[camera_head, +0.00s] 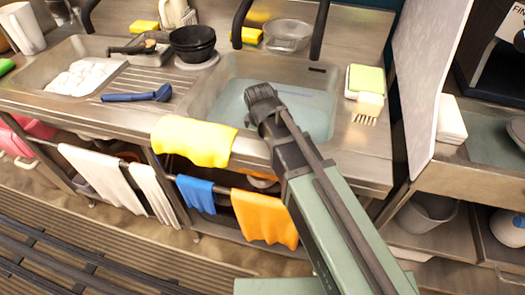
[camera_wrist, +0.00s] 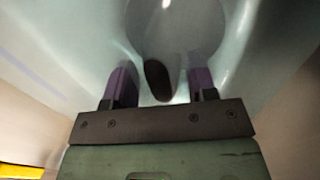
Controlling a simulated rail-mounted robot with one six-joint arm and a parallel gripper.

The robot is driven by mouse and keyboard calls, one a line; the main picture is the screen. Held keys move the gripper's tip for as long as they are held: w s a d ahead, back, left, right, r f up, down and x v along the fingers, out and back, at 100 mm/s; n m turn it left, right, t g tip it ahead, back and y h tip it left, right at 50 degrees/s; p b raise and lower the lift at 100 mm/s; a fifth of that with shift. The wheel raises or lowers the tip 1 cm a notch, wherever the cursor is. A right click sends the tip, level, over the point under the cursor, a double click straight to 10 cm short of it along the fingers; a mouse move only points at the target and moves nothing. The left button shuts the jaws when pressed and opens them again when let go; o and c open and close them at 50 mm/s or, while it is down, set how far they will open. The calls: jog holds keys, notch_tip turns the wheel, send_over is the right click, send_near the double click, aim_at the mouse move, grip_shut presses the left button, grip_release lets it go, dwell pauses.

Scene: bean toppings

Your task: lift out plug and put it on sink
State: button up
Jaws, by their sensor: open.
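The sink (camera_head: 228,106) has a right-hand basin holding pale bluish water. My arm reaches over its front edge, and my gripper (camera_head: 262,100) is above or in this basin; its fingertips cannot be made out in the head view. In the wrist view my gripper (camera_wrist: 161,84) is open, with two purple fingers pointing down into the basin. A dark oval thing, apparently the plug (camera_wrist: 157,74), shows between the fingers, with gaps on both sides. Whether it is level with the fingertips cannot be told. The plug is not discernible in the head view.
A yellow cloth (camera_head: 192,141) hangs over the front edge. A white panel (camera_head: 425,75) stands at right.

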grip_shut()
jog(key=shift+r, duration=0.15)
notch_tip(320, 180, up, 26)
jog(key=p, duration=2.6)
jog(key=shift+r+p, duration=0.2)
jog(key=shift+p, duration=0.15)
